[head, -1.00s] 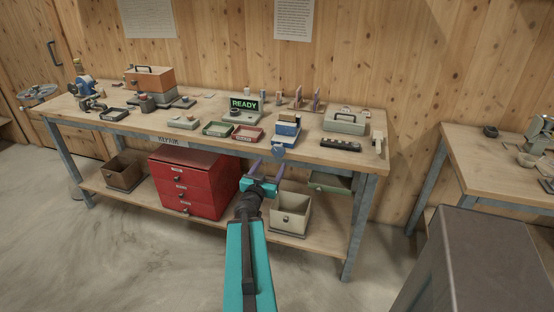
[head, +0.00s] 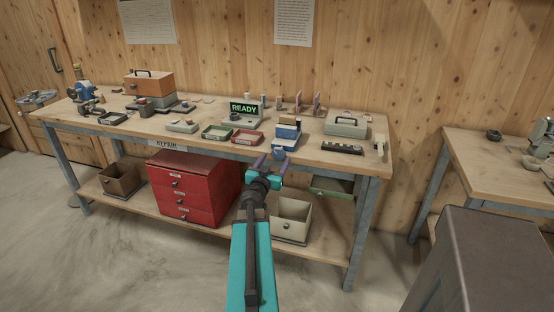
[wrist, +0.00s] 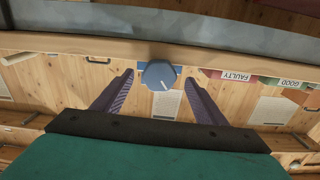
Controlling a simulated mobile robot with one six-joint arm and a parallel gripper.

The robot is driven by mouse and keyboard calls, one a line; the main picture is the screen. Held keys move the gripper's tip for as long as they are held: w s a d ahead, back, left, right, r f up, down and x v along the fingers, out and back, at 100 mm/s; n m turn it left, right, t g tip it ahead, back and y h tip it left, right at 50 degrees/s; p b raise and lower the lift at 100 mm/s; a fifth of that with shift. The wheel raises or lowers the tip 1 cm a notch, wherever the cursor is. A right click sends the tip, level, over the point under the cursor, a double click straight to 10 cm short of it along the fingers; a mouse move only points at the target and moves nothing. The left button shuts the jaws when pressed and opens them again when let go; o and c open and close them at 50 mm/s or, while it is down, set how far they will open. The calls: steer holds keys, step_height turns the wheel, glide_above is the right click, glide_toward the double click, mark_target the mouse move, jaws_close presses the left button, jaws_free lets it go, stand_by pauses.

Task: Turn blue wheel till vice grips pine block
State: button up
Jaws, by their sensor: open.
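The blue vice (head: 287,133) stands at the front edge of the repair bench. A small brown block, seemingly the pine block (head: 288,121), sits at its top; I cannot tell how tightly the jaws hold it. The blue wheel (head: 278,155) faces me at the bench's front edge, below the vice. In the wrist view the wheel (wrist: 158,74) shows a pale mark and lies between my two dark fingertips, with space on both sides. My gripper (head: 271,162) is open and empty, close in front of the wheel; the remaining depth is unclear.
Green and red trays (head: 247,137) lie left of the vice, with a READY display (head: 243,107) behind them. A black strip (head: 342,148) lies to the right. Below are a red drawer cabinet (head: 190,188) and an open cream bin (head: 290,219). A grey box (head: 470,265) stands front right.

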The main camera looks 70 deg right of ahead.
mark_target(278, 154)
steer(key=shift+d, duration=1.4)
steer(key=c, duration=1)
